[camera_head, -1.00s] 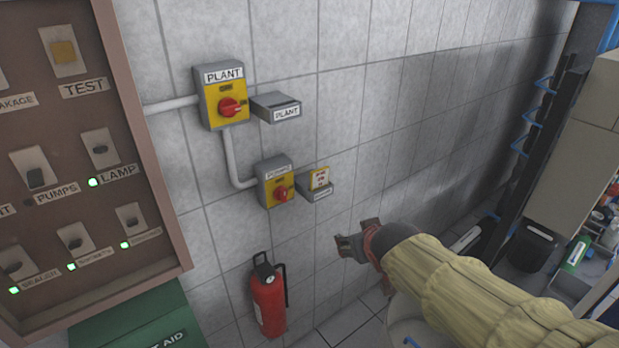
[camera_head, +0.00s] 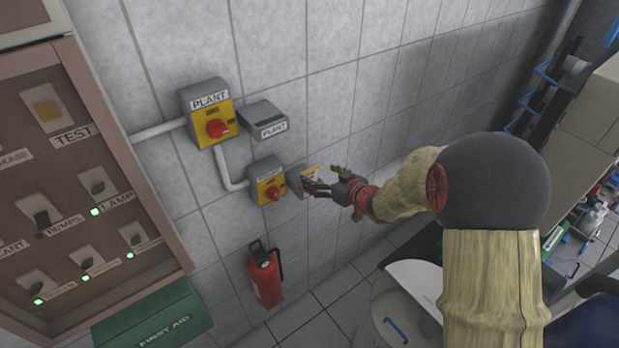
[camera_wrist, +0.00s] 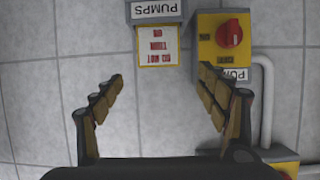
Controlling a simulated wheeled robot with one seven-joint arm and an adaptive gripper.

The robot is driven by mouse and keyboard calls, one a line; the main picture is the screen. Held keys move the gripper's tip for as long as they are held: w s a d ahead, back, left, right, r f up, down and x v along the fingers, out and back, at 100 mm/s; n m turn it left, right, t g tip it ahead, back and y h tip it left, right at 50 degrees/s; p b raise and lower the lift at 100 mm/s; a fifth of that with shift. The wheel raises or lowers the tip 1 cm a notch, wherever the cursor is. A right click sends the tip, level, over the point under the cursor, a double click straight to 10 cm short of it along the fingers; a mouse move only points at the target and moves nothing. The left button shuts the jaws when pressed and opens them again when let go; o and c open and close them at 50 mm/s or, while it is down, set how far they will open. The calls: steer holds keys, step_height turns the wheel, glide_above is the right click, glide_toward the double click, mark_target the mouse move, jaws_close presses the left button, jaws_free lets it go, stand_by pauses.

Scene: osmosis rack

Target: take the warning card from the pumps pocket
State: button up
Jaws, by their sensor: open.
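The warning card (camera_head: 309,174) is yellow-edged and white with red print, and it stands up out of the grey pumps pocket (camera_head: 296,182) on the tiled wall. In the wrist view the picture is upside down: the card (camera_wrist: 158,46) reads "DO NOT TURN ON" beside the pocket's PUMPS label (camera_wrist: 156,10). My gripper (camera_head: 322,184) is at the card's right in the head view, partly covering the pocket. In the wrist view my gripper (camera_wrist: 160,78) has its fingers spread wide and empty, with the card ahead between their tips. Whether a finger touches anything cannot be told.
The yellow pumps switch (camera_head: 270,187) with its red knob sits just left of the pocket. The plant switch (camera_head: 212,122) and empty-looking plant pocket (camera_head: 264,118) are above. A fire extinguisher (camera_head: 266,277) hangs below. A panel (camera_head: 60,180) stands left. The wall at right is clear.

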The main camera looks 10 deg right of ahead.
mark_target(311, 171)
steer(key=x, duration=0.6)
steer(key=shift+s+d+f+p, duration=0.1)
steer(key=shift+f+p, duration=0.15)
steer(key=shift+p, duration=0.05)
steer(key=shift+c, duration=1.2)
steer(key=c, duration=1)
steer(key=shift+o, duration=0.2)
steer(key=shift+r, duration=0.15)
